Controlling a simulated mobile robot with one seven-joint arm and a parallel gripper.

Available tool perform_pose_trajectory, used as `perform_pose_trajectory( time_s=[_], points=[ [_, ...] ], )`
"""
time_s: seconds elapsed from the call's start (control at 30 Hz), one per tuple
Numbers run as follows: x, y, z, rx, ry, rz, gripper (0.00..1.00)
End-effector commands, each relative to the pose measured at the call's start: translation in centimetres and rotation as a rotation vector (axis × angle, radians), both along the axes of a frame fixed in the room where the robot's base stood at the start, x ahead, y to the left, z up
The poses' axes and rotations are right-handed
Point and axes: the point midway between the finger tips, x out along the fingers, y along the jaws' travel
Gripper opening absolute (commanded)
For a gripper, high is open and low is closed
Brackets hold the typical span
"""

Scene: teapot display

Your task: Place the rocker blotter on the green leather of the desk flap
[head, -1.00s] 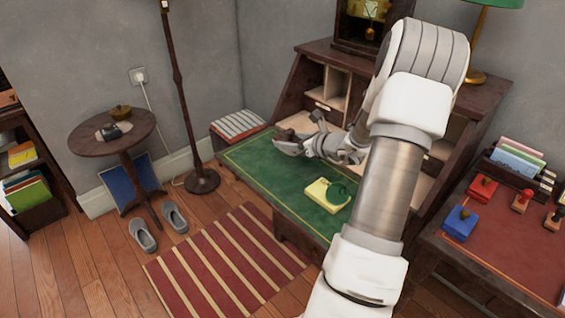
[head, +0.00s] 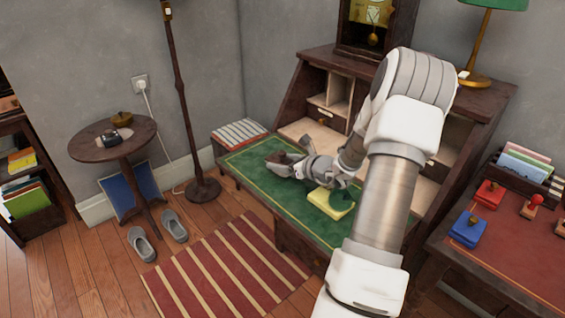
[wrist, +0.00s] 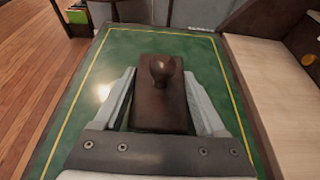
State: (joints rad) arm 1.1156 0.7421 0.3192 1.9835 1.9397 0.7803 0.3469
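The rocker blotter (wrist: 160,108) is a dark brown block with a round knob on top. In the wrist view it sits between the two fingers of my gripper (wrist: 160,90), their tips against its sides. In the head view my gripper (head: 278,162) and the blotter, small and partly hidden, are over the far-left part of the green leather (head: 262,186) of the desk flap. The leather has a thin gold border line. I cannot tell whether the blotter's underside touches the leather.
Pigeonholes (head: 335,95) rise behind. A striped-top stool (head: 238,132) stands beyond the flap's left end. Green leather is bare in front of my gripper.

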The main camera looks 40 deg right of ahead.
Motion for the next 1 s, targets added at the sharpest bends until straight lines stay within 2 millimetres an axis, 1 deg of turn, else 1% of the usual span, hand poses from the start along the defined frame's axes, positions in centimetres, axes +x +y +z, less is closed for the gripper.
perform_pose_trajectory(
  time_s=[0.03,0.1,0.13,0.37,0.47,0.57,0.8,1.0],
  points=[
    [0.0,0.0,0.0,0.0,0.0,0.0,0.83],
    [0.0,0.0,0.0,0.0,0.0,0.0,0.96],
    [0.0,0.0,0.0,0.0,0.0,0.0,1.0],
    [0.0,0.0,0.1,0.0,0.0,0.0,1.0],
    [0.0,0.0,0.5,0.0,0.0,0.0,1.0],
    [-1.2,-0.2,1.1,0.0,0.001,-0.002,1.0],
    [-6.1,-0.6,3.2,0.0,0.002,-0.004,1.0],
    [-9.4,-0.8,4.4,0.0,0.001,-0.003,1.0]
  ],
)
